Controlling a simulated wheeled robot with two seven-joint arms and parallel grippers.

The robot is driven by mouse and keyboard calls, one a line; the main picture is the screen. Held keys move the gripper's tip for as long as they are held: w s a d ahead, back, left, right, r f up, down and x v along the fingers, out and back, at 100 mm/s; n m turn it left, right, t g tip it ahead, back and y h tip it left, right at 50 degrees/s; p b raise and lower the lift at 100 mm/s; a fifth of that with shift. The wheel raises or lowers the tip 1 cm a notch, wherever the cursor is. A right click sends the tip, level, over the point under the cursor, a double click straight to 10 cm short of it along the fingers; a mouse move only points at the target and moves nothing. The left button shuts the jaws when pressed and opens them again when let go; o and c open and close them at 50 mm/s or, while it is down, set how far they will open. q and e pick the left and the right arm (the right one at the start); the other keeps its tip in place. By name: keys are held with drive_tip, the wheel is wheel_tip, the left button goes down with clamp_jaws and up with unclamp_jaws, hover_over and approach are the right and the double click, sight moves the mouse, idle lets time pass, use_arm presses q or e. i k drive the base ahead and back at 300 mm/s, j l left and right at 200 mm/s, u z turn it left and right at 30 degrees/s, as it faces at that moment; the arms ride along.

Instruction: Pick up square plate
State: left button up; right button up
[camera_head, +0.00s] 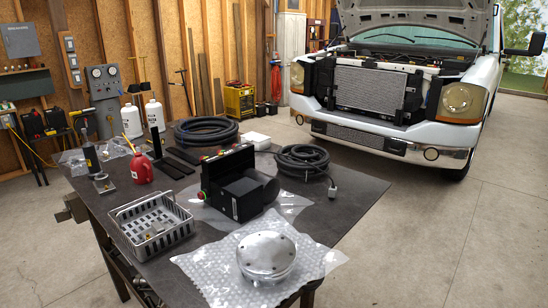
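A small grey, roughly square metal piece (103,185) lies on the dark worktable (330,205) near its left edge, with a small round part on top. It may be the square plate, but it is too small to be sure. Flat black plates (172,168) lie farther back, beside an upright black piece (155,144); their exact shape is hard to tell. Neither of my grippers is in view.
On the table are a grey basket (184,229) with small parts, a red oil can (141,168), a black box (218,200), hose coils (205,131) (302,158) and a round metal part (266,254) on bubble wrap. A pickup (400,130) stands behind. Floor at right is clear.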

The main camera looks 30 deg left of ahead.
sight(156, 228)
drive_tip(key=i+l+u, duration=0.1)
drive_tip(key=u, duration=0.3)
drive_tip(key=i+l+u, duration=0.1)
drive_tip(key=u, duration=0.3)
drive_tip(key=l+u, duration=0.5)
drive_tip(key=u, duration=0.3)
drive_tip(key=l+u, duration=0.85)
drive_tip(key=l, duration=0.2)
